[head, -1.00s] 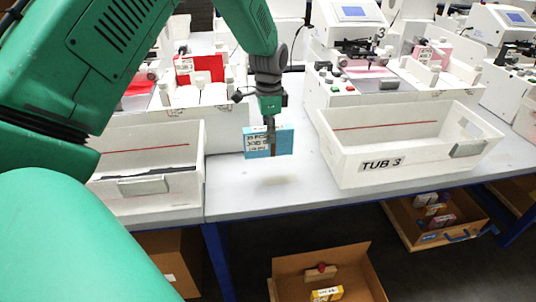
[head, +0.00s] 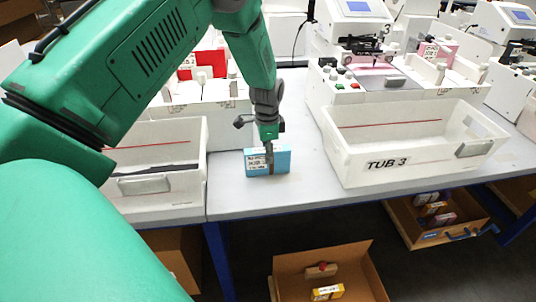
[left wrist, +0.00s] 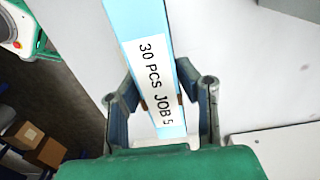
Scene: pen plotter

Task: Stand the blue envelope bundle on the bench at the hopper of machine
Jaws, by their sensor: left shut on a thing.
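The blue envelope bundle (head: 281,163) has a white label and a dark band. It is upright on the grey bench (head: 240,204), or just above it, between two white tubs. My left gripper (head: 268,150) is shut on the top of the bundle. In the left wrist view the bundle (left wrist: 128,22) is between the two fingers (left wrist: 160,110), and its label reads "30 PCS JOB 5". A machine marked 3 (head: 345,88) stands behind the right tub. My right gripper is not in view.
The tub marked "TUB 3" (head: 385,165) stands to the right of the bundle. Another white tub (head: 180,185) stands to the left. Open cardboard boxes (head: 290,285) with small packs are below the bench's front edge.

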